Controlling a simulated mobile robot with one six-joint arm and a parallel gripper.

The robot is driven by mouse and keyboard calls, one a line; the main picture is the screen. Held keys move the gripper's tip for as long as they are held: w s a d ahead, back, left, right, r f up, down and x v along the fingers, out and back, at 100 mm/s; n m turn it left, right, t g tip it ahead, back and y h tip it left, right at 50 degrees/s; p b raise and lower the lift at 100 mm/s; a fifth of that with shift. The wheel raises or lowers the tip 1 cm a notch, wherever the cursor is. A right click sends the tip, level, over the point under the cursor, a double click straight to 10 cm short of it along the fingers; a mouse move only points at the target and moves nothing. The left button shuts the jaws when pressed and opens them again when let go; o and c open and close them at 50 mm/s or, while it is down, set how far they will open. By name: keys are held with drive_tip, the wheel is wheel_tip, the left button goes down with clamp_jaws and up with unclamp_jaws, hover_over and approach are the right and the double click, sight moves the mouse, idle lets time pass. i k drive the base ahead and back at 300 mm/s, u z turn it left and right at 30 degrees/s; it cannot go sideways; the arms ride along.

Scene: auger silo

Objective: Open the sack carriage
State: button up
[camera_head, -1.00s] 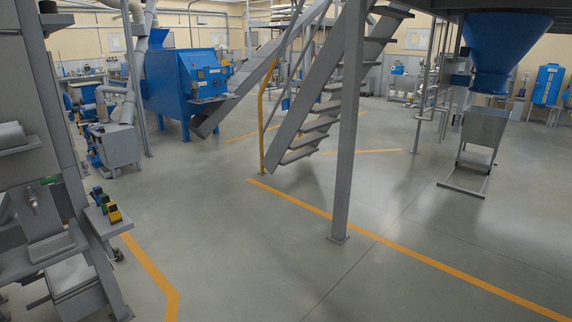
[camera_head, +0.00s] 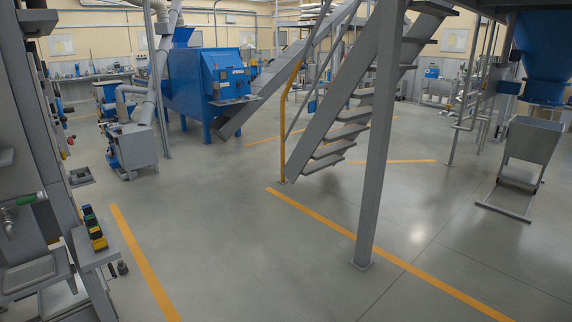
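A blue hopper (camera_head: 546,62) hangs at the right under the raised platform. Below it stands a grey tilted panel or bin (camera_head: 533,140) on a low floor frame (camera_head: 506,200). This may be the sack carriage, but I cannot tell for sure, nor whether it is open or shut. It stands across the floor from me, beyond the staircase post. My gripper is not in view.
A grey post (camera_head: 377,150) and metal stairs (camera_head: 335,140) stand in the middle. A grey rack (camera_head: 50,150) with a small shelf (camera_head: 97,258) is close at the left. A blue machine (camera_head: 212,85) stands at the back. Floor between yellow lines (camera_head: 400,265) is clear.

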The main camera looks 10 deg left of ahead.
sight(57, 299)
drive_tip(key=u, duration=0.2)
drive_tip(key=i, duration=1)
drive_tip(key=u, duration=0.5)
drive_tip(key=i, duration=0.95)
drive_tip(key=u, duration=0.75)
drive_tip(key=i, duration=0.7)
drive_tip(key=u, duration=0.9)
drive_tip(key=i, duration=1.3)
drive_tip(key=u, duration=0.7)
drive_tip(key=k, duration=0.4)
drive_tip(key=u, duration=0.15)
